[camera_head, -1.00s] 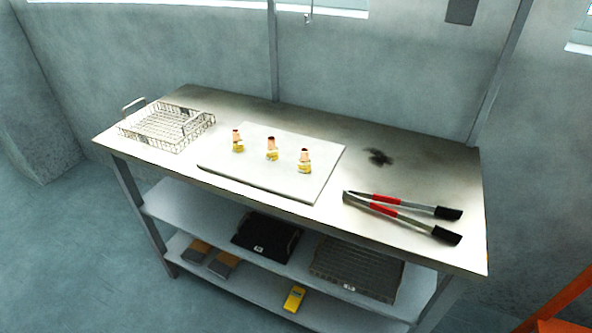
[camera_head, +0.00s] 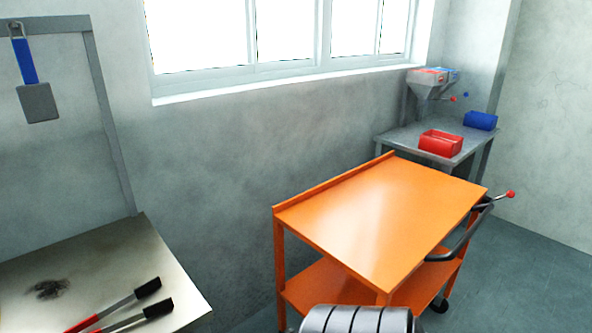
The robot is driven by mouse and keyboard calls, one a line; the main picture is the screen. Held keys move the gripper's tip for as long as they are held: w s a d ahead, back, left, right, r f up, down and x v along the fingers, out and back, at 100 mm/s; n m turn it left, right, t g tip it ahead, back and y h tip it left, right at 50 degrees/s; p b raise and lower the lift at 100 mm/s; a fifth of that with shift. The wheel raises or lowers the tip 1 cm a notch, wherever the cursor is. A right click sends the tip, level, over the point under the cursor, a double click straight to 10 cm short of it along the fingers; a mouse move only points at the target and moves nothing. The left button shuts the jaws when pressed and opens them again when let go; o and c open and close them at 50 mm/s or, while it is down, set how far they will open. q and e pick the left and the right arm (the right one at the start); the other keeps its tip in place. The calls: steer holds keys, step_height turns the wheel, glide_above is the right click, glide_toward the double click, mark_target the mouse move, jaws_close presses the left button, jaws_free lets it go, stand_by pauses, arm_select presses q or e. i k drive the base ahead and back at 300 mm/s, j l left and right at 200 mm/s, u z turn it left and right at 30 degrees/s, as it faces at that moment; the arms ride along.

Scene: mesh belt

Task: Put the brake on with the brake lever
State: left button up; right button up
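An orange cart (camera_head: 375,205) stands right of centre in the head view, with a flat bare top and a lower shelf. A dark bent handle (camera_head: 462,246) is at its right end. A short lever with a red knob (camera_head: 510,194) sticks out to the right near the top of that handle; I take it for the brake lever. Its mount is small and partly hidden by the handle. A black caster (camera_head: 440,305) shows below the cart's right end.
A steel bench (camera_head: 110,265) with red-and-black long-handled tongs (camera_head: 125,308) is at left. Behind the cart, a grey table (camera_head: 400,140) holds a red bin (camera_head: 440,143), a blue bin (camera_head: 480,120) and a hopper (camera_head: 430,84). Floor right of the cart is clear.

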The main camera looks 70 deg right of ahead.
mark_target(511, 194)
steer(key=z, duration=3.65)
steer(key=i+l+u, duration=0.1)
steer(key=i+l, duration=0.25)
steer(key=i, duration=0.3)
steer(key=i+l, duration=0.35)
steer(key=i, duration=0.3)
steer(key=i+l+u, duration=0.15)
steer(key=i+l, duration=0.25)
steer(key=i, duration=0.2)
steer(key=i+l+u, duration=0.1)
steer(key=i+l, duration=0.35)
steer(key=i, duration=0.2)
